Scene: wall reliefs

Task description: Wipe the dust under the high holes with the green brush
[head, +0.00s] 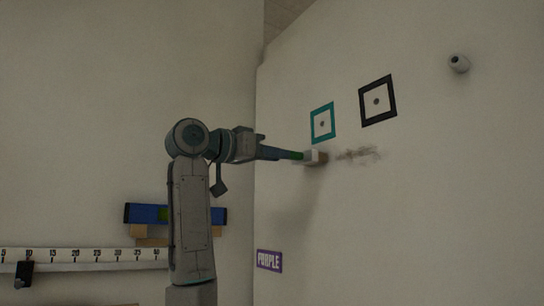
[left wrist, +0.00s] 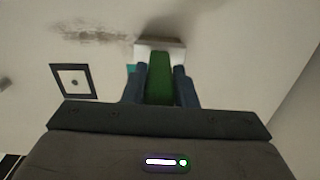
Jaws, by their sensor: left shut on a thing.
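My left gripper (head: 274,153) is shut on the green handle of the brush (head: 314,157), whose pale head with a brown edge points at the right wall. In the left wrist view the green brush (left wrist: 160,78) sits between the fingers of the gripper (left wrist: 158,85). A brown dust smear (head: 358,154) is on the wall just right of the brush head; it also shows in the left wrist view (left wrist: 95,34). Above it are two holes, one in a teal square frame (head: 322,123) and one in a black square frame (head: 378,101). Whether the brush touches the wall is unclear.
A round white fixture (head: 459,63) sticks out of the wall at upper right. A numbered white rail (head: 80,259) and a blue object (head: 147,214) are at lower left.

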